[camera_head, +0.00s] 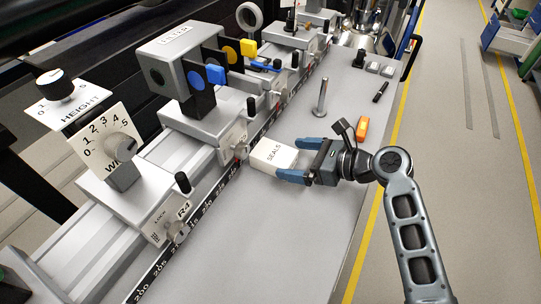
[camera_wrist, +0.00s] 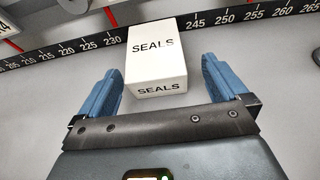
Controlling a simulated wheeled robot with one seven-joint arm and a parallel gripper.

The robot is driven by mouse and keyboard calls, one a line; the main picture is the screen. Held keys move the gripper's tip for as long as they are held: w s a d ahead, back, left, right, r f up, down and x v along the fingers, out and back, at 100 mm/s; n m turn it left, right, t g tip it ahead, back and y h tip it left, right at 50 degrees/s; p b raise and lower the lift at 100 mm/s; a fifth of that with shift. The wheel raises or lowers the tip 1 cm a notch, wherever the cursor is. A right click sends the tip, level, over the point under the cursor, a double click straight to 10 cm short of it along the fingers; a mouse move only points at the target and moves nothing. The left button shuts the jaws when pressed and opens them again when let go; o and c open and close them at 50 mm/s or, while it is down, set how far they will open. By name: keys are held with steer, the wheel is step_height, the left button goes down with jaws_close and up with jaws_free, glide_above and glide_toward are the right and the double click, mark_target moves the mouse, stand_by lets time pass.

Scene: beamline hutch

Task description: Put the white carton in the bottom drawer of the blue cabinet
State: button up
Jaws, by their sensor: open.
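The white carton (camera_head: 272,156), marked SEALS, lies on the grey bench beside the black ruler strip. My gripper (camera_head: 291,160) is open at bench height, with its blue fingers reaching toward the carton. In the wrist view the carton (camera_wrist: 157,60) is centred between the two fingers (camera_wrist: 163,85), its near end between the fingertips. Gaps show on both sides, so the fingers do not grip it.
An optics rail with knobbed carriages (camera_head: 205,130) runs along the bench's left side. A metal post (camera_head: 321,98), an orange block (camera_head: 362,128) and a black pen (camera_head: 380,92) stand or lie beyond my gripper. The front bench top (camera_head: 260,240) is clear. Open floor lies to the right.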

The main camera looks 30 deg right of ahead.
mark_target(274, 157)
steer(key=shift+a+x, duration=0.2)
steer(key=shift+x, duration=3)
steer(key=shift+s, duration=0.2)
steer(key=shift+r, duration=0.1)
steer(key=shift+c, duration=0.5)
steer(key=c, duration=1)
steer(key=shift+r, duration=0.15)
